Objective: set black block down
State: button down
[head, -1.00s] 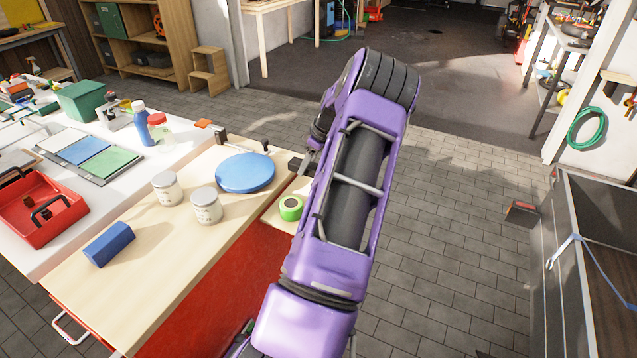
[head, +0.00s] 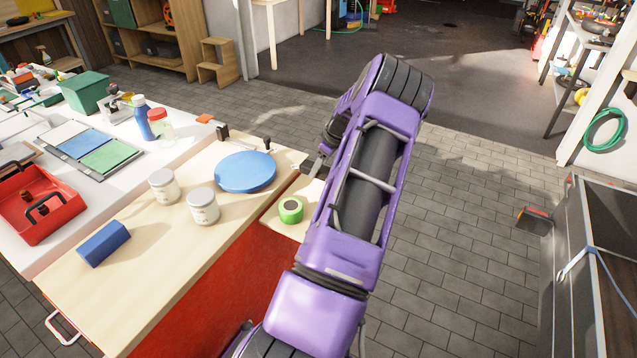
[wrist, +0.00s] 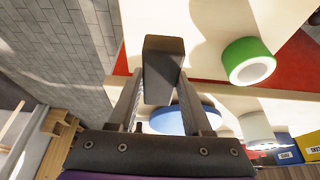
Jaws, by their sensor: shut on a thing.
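The black block (wrist: 163,76) is between the two fingers of my gripper (wrist: 160,92) in the wrist view, and the gripper is shut on it. Its far end shows brownish. In the head view my gripper (head: 318,163) is at the right edge of the wooden bench, just right of the round blue disc (head: 246,171). There the block is small and dark and partly hidden by my arm. I cannot tell whether the block touches the bench top.
A green tape roll (head: 291,210) lies on the light wood near my gripper. Two white jars (head: 203,206) and a blue block (head: 104,244) stand farther left. A red tray (head: 38,222) is at far left. Paved floor lies right of the bench.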

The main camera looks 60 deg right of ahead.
aim_at(318, 189)
jog(key=shift+f, duration=2.75)
jog(key=shift+f+b, duration=0.2)
jog(key=shift+b, duration=0.15)
jog(key=shift+c, duration=1.7)
grip_release()
jog(key=shift+r, duration=0.1)
jog(key=shift+r, duration=0.1)
jog(key=shift+r+p, duration=0.2)
jog(key=shift+p, duration=0.15)
jog(key=v, duration=1.1)
jog(key=shift+s+r, duration=0.25)
